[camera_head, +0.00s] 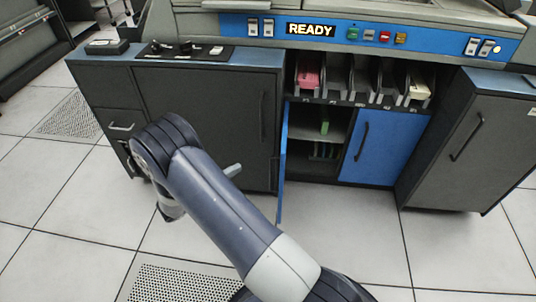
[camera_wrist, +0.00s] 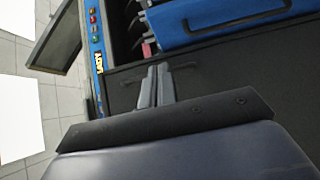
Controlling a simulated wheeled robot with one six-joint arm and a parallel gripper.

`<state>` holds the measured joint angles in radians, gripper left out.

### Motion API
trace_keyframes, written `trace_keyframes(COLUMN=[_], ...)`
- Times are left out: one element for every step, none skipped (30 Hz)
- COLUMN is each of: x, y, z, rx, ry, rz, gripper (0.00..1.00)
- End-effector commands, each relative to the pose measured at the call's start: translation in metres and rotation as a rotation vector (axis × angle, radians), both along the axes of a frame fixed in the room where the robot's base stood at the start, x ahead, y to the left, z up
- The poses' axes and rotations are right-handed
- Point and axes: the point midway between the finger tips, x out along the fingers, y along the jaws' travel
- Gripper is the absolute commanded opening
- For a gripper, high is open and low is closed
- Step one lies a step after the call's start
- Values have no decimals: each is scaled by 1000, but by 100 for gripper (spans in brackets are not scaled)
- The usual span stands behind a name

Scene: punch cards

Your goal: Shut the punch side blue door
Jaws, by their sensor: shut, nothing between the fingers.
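Two blue doors are on the low cabinet under the READY panel. The left one (camera_head: 283,165) stands open, swung out toward me and seen nearly edge-on. In the wrist view its blue face (camera_wrist: 205,22) with a dark handle lies at the top. The right blue door (camera_head: 385,147) is shut flush. My gripper (camera_head: 232,170) shows only as a light grey tip beyond my arm, left of the open door and apart from it. In the wrist view its fingers (camera_wrist: 156,84) are together and empty, before the dark cabinet front. My arm hides the rest of the gripper.
A dark cabinet door (camera_head: 205,105) with a handle is left of the opening. Shelves (camera_head: 322,150) with green items show inside. Card bins (camera_head: 360,80) sit above. A dark cabinet (camera_head: 470,145) stands at the right. The tiled floor (camera_head: 360,235) in front is clear.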

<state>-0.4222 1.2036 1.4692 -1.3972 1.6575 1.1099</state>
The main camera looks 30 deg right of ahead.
Motion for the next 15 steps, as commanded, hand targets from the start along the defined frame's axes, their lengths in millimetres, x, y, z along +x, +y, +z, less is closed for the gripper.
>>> trace_keyframes(x=[1,2,3,3,4,5,7,8,10,11,13,15,16,18,20], y=[-2,-5,-9,-14,-18,-25,-31,-37,-46,-53,-59,-68,-74,-81,-88], z=[-1,-1,-1,-1,-1,-1,-2,-2,-2,-2,-2,-2,-2,-2,-2], rx=[-2,-2,-3,-2,-2,-3,-2,-1,-2,-2,-1,-1,-1,-1,-1], ry=[-3,-3,-3,-3,-3,-2,-1,-1,-1,-1,-2,-2,-1,-1,-1], rz=[1,1,-1,-2,-3,-4,-4,-5,-5,-6,-5,-6,-5,-6,-5], gripper=[0,0,0,0,0,0,0,0,0,0,0,0,0,0,0])
